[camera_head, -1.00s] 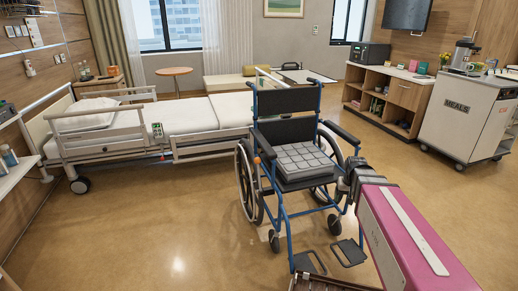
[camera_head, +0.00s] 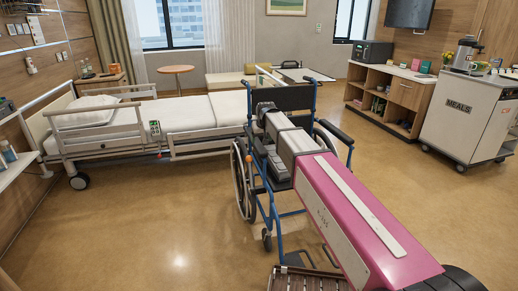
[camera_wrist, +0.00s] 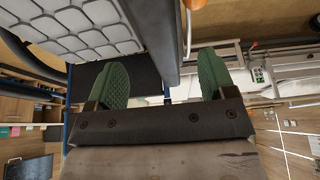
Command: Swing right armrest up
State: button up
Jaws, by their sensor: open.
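The blue-framed wheelchair (camera_head: 283,215) faces me, and its right armrest is on the picture's left side. In the head view my arm hides most of that armrest and the gripper tips. In the upside-down wrist view, the right armrest (camera_wrist: 150,40) shows as a long dark slab coming in from the top edge. My gripper (camera_wrist: 163,82) is open, with a green pad on each side of the slab's end in the picture. No contact is visible.
The grey seat cushion (camera_wrist: 75,30) lies beside the armrest. The other armrest (camera_head: 336,132) is level, at the chair's far side. The bed (camera_head: 185,125) stands behind and left. A meals cart (camera_head: 462,115) is at the right. Floor at the left front is clear.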

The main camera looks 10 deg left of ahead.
aim_at(260, 147)
jog(key=x, duration=0.7)
jog(key=shift+d+f, duration=0.1)
jog(key=shift+f, duration=0.05)
jog(key=c, duration=1.3)
jog(key=w+a+r+g+h, duration=0.1)
jog(key=w+r+g, duration=0.1)
jog(key=r, duration=0.3)
jog(key=w+r+g+h, duration=0.1)
jog(key=r, duration=0.4)
jog(key=w+a+r+g, duration=0.1)
jog(key=w+r+g, duration=0.1)
jog(key=r, duration=0.4)
jog(key=shift+w+a+r+g+h, duration=0.1)
jog(key=shift+w+a+g+h, duration=0.2)
jog(key=shift+w+a+h, duration=0.1)
jog(key=o, duration=1.3)
notch_tip(260, 147, up, 11)
jog(key=w, duration=0.1)
jog(key=shift+a, duration=0.3)
